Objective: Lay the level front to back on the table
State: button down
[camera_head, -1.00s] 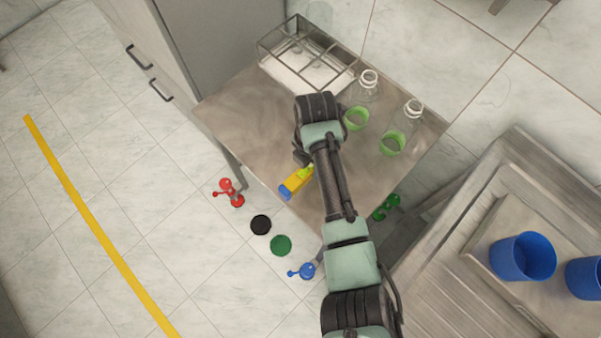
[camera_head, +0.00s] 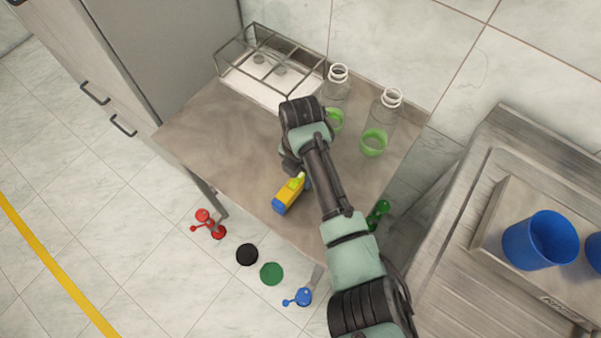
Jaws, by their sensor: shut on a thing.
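The level (camera_head: 289,194) is a short yellow bar with a blue end and a green part at its upper end. In the head view it lies over the table (camera_head: 205,135), close to its near edge. It runs roughly square to that edge, its blue end toward the edge. My gripper (camera_head: 301,172) is shut on its upper end. My wrist and the arm above it partly hide the fingers. I cannot tell whether the level touches the table or is held just above it.
A wire rack (camera_head: 270,70) stands at the table's back left. Red (camera_head: 207,222), black (camera_head: 247,254), green (camera_head: 271,273) and blue (camera_head: 303,297) pieces show beyond the near edge. Blue cups (camera_head: 540,240) stand at right.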

jog(key=shift+f, duration=0.35)
dwell(0.3)
jog(key=shift+f, duration=0.2)
jog(key=shift+c, duration=2.2)
grip_release()
notch_tip(320, 180, up, 13)
